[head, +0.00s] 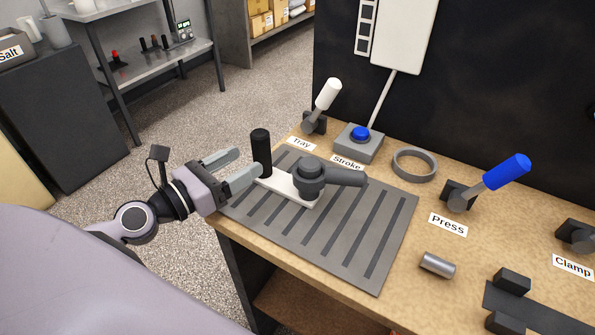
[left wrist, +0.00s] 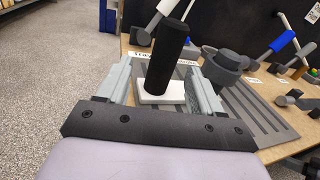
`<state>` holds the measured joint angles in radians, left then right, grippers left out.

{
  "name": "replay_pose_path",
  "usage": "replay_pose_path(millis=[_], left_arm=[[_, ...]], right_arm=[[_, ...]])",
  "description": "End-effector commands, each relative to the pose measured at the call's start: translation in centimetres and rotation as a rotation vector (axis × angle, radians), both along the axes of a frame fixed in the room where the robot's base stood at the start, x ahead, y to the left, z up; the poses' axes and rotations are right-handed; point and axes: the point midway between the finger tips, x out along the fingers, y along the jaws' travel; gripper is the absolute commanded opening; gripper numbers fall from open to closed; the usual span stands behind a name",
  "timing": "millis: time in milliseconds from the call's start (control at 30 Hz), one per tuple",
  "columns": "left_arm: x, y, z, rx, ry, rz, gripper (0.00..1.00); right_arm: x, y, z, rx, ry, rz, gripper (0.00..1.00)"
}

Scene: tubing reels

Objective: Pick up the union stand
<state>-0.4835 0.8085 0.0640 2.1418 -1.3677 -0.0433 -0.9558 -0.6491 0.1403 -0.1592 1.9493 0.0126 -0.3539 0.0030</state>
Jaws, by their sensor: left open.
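The union stand has a white base plate (head: 290,188) with an upright black post (head: 261,152) at its left end. A dark grey round fitting (head: 309,177) with a side branch pointing right sits on its other end. The stand rests on a grey slotted mat. My left gripper (head: 246,161) is open at the left of the black post, with its fingers pointing toward it. In the left wrist view the black post (left wrist: 166,58) shows between the two fingers, with no visible grip on it. The right gripper is not in view.
The slotted mat (head: 365,243) covers the bench's left part. Behind it stand a white-handled lever (head: 327,95), a blue button box (head: 360,142) and a grey ring (head: 414,165). To the right are a blue-handled lever (head: 505,173) and a small metal cylinder (head: 437,265).

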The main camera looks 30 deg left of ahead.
Motion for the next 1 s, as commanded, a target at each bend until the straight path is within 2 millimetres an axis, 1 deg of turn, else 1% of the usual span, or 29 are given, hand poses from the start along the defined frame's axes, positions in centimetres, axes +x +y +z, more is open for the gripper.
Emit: replay_pose_path(millis=[100,200,433,700,1000], left_arm=[[0.1,-0.1,0.3,0.057,-0.022,-0.012,0.66],[0.2,-0.1,0.5,0.078,-0.031,-0.016,0.66],[1.5,-0.5,0.8,0.08,-0.034,-0.017,0.66],[2.3,-0.9,0.7,0.079,-0.032,-0.017,0.66],[5.1,-1.8,1.0,0.078,-0.034,-0.016,0.66]], right_arm=[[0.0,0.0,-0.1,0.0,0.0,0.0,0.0],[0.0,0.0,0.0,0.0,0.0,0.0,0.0],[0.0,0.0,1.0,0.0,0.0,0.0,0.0],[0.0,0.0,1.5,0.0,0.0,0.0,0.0],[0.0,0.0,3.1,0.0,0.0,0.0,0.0]])
